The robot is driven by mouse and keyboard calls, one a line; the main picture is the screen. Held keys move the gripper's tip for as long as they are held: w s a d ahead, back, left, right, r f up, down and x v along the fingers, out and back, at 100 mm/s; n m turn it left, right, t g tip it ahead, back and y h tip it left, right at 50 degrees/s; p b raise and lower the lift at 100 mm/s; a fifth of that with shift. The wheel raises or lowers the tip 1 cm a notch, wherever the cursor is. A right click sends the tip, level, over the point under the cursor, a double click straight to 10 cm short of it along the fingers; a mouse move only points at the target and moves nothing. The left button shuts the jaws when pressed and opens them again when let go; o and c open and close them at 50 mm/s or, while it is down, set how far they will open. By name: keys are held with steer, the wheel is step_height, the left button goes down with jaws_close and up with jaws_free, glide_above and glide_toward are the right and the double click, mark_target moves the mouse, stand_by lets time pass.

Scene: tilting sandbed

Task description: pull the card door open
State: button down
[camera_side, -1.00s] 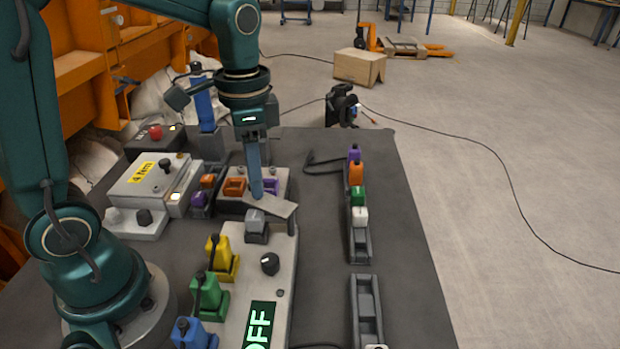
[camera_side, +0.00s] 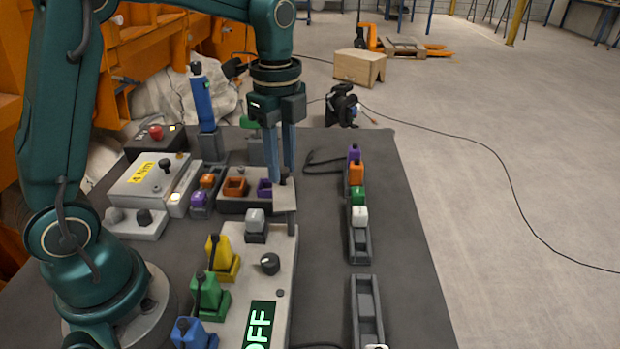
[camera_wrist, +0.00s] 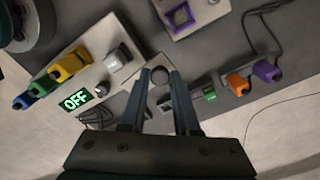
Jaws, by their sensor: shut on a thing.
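The card door, a flat grey flap (camera_side: 285,201), lies at the right end of the box with the orange and purple square frames (camera_side: 227,205). A small dark knob (camera_side: 283,181) stands up on the flap. My gripper (camera_side: 282,176) points down, with its two blue-grey fingers on either side of the knob and shut on it. In the wrist view the round knob (camera_wrist: 160,76) sits between my fingertips (camera_wrist: 160,73).
A grey panel (camera_side: 262,290) with yellow, green and blue levers and an OFF display lies in front. A grey rail (camera_side: 360,245) with coloured blocks stands to the right. A blue post (camera_side: 203,103) stands behind left.

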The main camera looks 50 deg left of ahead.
steer(key=shift+w+d+m, duration=0.4)
steer(key=shift+w+m, duration=0.1)
steer(key=shift+m, duration=0.65)
steer(key=shift+w+d+m, duration=0.35)
steer(key=shift+w+m, duration=0.1)
steer(key=shift+m, duration=0.7)
steer(key=c, duration=0.6)
jaws_free()
steer(key=shift+c, duration=0.2)
steer(key=shift+r, duration=0.1)
steer(key=shift+r, duration=2.5)
